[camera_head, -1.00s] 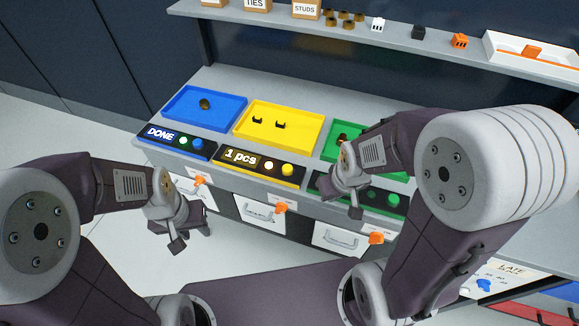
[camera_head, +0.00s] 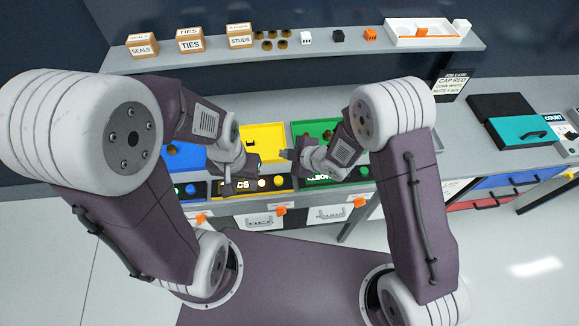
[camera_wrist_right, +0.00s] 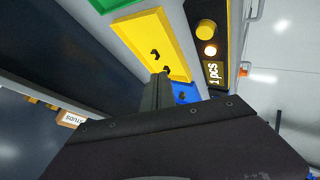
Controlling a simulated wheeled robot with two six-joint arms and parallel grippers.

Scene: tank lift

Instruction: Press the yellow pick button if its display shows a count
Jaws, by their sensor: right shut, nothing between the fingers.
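The yellow pick button (camera_head: 278,182) sits on the dark front panel of the yellow tray (camera_head: 263,138), right of a lit lamp (camera_head: 263,183). The right wrist view shows the button (camera_wrist_right: 205,30), the lamp and the display (camera_wrist_right: 214,74), which reads "1 pcs". In the head view my left gripper covers part of that display. My left gripper (camera_head: 240,175) is over the left part of the yellow station; its finger gap is unclear. My right gripper (camera_head: 288,154) is shut and empty, above the border of the yellow and green trays, farther back than the button.
A blue tray (camera_head: 183,157) lies left and a green tray (camera_head: 312,130) right, each with its own panel. Orange-tabbed drawers (camera_head: 259,220) sit below. A shelf (camera_head: 290,55) behind holds labelled boxes and small parts. A teal case (camera_head: 525,133) lies far right.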

